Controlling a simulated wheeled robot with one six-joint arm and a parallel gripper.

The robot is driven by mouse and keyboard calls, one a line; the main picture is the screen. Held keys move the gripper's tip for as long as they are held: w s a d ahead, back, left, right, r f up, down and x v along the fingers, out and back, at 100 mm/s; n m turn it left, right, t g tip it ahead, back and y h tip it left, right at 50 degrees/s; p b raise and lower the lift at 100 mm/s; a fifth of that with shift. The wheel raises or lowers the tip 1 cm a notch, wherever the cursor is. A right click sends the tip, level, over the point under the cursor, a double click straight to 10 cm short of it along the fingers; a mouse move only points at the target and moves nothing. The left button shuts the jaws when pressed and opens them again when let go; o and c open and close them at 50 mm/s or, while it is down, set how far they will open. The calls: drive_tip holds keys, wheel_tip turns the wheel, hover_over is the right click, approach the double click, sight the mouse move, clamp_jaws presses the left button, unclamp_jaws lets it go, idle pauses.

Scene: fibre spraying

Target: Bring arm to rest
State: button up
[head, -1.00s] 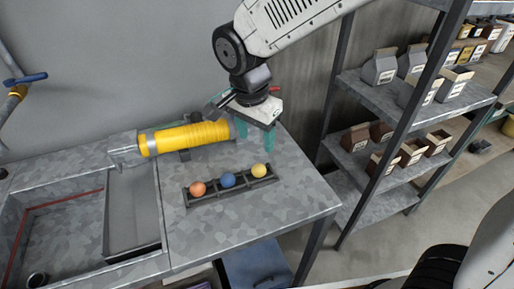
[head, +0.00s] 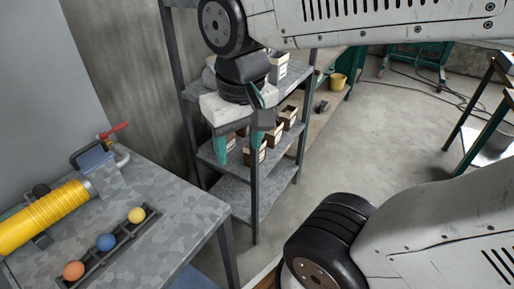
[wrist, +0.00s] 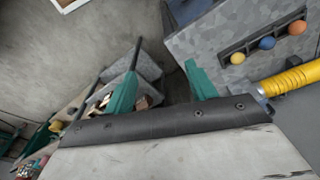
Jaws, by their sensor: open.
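My gripper (head: 238,146) has green fingers that stand apart, with nothing between them. In the head view it hangs at upper centre, in front of the grey shelf rack (head: 230,191) and to the right of the workbench (head: 180,205). In the wrist view the open fingers of my gripper (wrist: 160,95) show, with the bench corner beyond the right finger. The yellow cylinder (head: 45,215) lies on the bench at left. A black rack (head: 93,262) on the bench holds an orange ball (head: 73,271), a blue ball (head: 106,242) and a yellow ball (head: 137,215).
Several small boxes (head: 274,133) stand on the shelves close behind my gripper. A yellow bucket (head: 338,80) stands farther back. Open concrete floor (head: 390,130) lies to the right, with a dark-legged table (head: 490,150) at the right edge.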

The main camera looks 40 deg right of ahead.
drive_tip(key=shift+s+d+f+n, duration=0.1)
drive_tip(key=shift+s+d+n, duration=0.25)
drive_tip(key=shift+s, duration=0.45)
drive_tip(key=shift+s+d+f+n, duration=0.1)
drive_tip(key=shift+s+d+n, duration=0.25)
drive_tip(key=shift+s, duration=0.45)
